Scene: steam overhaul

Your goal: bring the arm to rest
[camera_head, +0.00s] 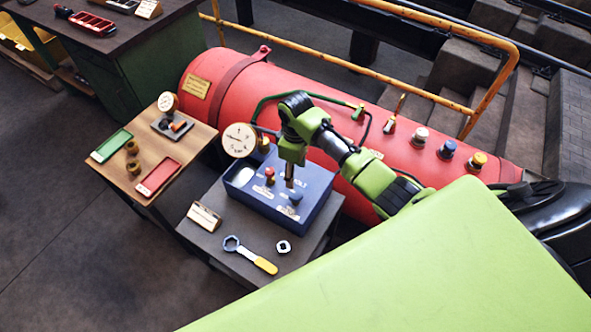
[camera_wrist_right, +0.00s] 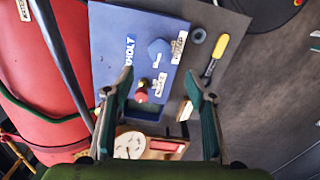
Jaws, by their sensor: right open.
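My right arm comes in from the right in the head view. Its gripper (camera_head: 290,178) points down above the blue control box (camera_head: 311,209). In the right wrist view the right gripper (camera_wrist_right: 162,90) has its two fingers wide apart with nothing between them. The blue box (camera_wrist_right: 128,62) lies beyond the fingers, with a red knob (camera_wrist_right: 141,91) and a blue knob (camera_wrist_right: 159,47) on its top. Whether a fingertip touches the box I cannot tell. My left gripper does not show in either view.
A wrench (camera_head: 250,255) and a nut (camera_head: 283,247) lie on the dark stand (camera_head: 222,244). A red boiler (camera_head: 330,100) with a yellow rail (camera_head: 440,98) lies behind. A wooden table (camera_head: 182,150) with green and red trays stands left. The floor at lower left is clear.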

